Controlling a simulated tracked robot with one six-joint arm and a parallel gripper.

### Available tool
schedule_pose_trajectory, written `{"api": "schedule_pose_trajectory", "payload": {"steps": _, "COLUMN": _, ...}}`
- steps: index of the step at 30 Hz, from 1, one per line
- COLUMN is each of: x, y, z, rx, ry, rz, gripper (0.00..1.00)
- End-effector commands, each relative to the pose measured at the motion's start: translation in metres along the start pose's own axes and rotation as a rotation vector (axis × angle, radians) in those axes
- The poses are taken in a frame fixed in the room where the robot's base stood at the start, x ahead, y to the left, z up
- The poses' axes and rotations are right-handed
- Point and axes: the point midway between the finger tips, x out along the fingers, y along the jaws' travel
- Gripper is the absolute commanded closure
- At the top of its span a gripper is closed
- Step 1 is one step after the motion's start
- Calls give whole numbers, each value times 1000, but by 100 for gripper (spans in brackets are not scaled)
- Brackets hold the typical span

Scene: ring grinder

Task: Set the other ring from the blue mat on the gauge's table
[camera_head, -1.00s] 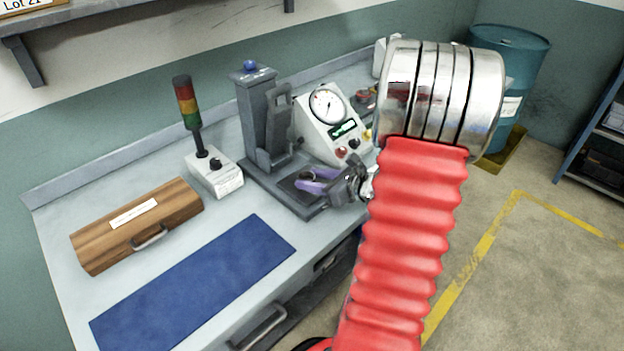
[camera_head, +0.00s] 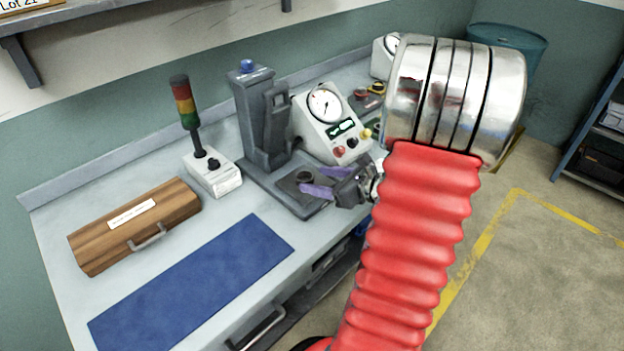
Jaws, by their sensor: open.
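The blue mat (camera_head: 195,285) lies bare at the bench front, with no ring showing on it. The grey gauge stand (camera_head: 262,120) has a blue knob on top and a low flat table (camera_head: 283,193). A small dark round shape (camera_head: 304,176) shows on that table; I cannot tell whether it is a ring or part of the table. My gripper (camera_head: 320,181) is open, its two purple fingers spread apart over the table's right part, just right of the round shape. I see nothing between the fingers. My red-sleeved arm hides the bench to the right.
A white dial box (camera_head: 328,125) stands right behind the stand. A signal tower (camera_head: 190,115) on a white base stands left of it. A wooden case (camera_head: 135,226) lies behind the mat. A teal drum (camera_head: 510,45) is partly hidden behind my arm.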

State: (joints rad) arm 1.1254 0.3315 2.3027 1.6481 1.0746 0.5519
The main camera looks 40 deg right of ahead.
Motion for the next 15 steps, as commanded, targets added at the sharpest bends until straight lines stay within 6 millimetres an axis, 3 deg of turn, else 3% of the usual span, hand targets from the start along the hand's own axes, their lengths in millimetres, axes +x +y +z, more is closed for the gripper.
{"api": "schedule_pose_trajectory", "payload": {"steps": 15, "x": -72, "y": -1, "z": 0, "rx": 0, "ry": 0, "rz": -3, "gripper": 41}}
